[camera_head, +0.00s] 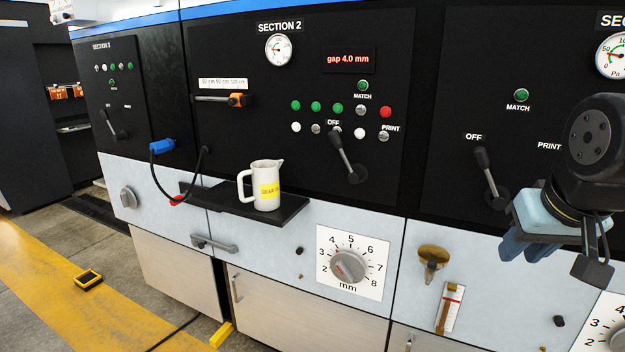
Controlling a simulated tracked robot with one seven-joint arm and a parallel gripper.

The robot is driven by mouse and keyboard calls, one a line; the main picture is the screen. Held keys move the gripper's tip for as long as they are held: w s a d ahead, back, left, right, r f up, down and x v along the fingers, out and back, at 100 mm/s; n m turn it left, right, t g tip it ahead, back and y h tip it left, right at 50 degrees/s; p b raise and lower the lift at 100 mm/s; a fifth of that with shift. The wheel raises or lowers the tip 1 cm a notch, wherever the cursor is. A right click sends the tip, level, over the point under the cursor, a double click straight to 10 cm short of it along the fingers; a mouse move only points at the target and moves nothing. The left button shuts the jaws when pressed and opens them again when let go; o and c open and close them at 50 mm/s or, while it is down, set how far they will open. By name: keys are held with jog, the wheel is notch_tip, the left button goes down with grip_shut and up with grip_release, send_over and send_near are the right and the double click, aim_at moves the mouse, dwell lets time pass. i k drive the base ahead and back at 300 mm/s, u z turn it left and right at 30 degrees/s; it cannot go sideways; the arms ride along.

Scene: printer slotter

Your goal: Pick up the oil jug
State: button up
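The oil jug (266,186) is white with a yellow label, a handle on its left and a spout at its upper right. It stands upright on a small black shelf (232,206) on the front of the Section 2 panel. My gripper (520,246) is at the right side of the view, well to the right of the jug and apart from it. Its light-blue body and darker blue fingers point downward. The angle hides the gap between the fingers, and I see nothing held in them.
A lever (346,160) sticks out right of the jug; another lever (490,178) is near my gripper. A numbered dial (348,265) and a brass knob (432,258) lie below. A black cable with a blue plug (161,146) hangs left of the shelf.

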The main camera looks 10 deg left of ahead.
aim_at(264, 173)
jog(key=u, duration=0.75)
jog(key=i, duration=0.1)
jog(key=z, duration=2.25)
jog(key=k, duration=1.85)
jog(key=u, duration=0.9)
jog(key=i, duration=1)
jog(key=u, duration=0.1)
